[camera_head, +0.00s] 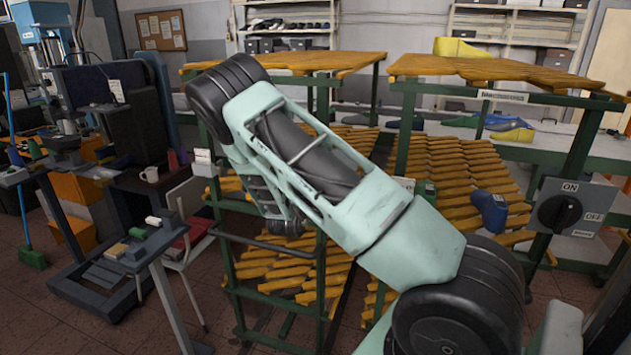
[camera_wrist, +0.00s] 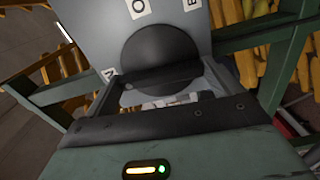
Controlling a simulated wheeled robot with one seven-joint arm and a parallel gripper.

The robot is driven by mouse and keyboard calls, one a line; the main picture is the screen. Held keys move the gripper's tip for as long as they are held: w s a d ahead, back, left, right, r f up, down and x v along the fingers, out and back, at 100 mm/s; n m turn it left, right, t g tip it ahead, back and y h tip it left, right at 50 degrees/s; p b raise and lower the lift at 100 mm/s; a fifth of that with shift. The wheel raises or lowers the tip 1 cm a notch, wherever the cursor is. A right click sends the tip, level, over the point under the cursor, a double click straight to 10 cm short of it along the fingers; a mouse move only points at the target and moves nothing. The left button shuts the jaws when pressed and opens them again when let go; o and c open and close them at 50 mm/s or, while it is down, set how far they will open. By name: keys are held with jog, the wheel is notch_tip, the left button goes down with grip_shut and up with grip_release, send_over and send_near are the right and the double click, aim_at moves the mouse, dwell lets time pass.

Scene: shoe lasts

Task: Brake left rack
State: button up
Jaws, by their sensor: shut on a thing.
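The left rack (camera_head: 229,270) is a green frame with orange slatted shelves, partly hidden behind my arm. In the wrist view a grey panel (camera_wrist: 200,20) with white letter labels carries a round black knob (camera_wrist: 160,48). My gripper (camera_wrist: 162,88) is at this knob, its two dark fingers on either side of its lower part, and is shut on it. The exact contact is partly hidden by the fingers. In the head view my gripper and this panel are hidden behind my arm.
The right rack (camera_head: 402,130) stands beside the left one. A grey switch box (camera_head: 592,193) with a black knob, marked ON and OFF, is at the right. A small table (camera_head: 150,243) and a chair (camera_head: 187,205) stand left. Tiled floor shows at lower left.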

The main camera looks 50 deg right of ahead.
jog(key=shift+f+n, duration=0.1)
jog(key=shift+n, duration=0.5)
jog(key=o, duration=0.7)
jog(key=shift+a, duration=0.1)
jog(key=b+v, duration=0.4)
jog(key=v, duration=1.3)
jog(key=shift+b, duration=0.3)
jog(key=shift+a, duration=0.1)
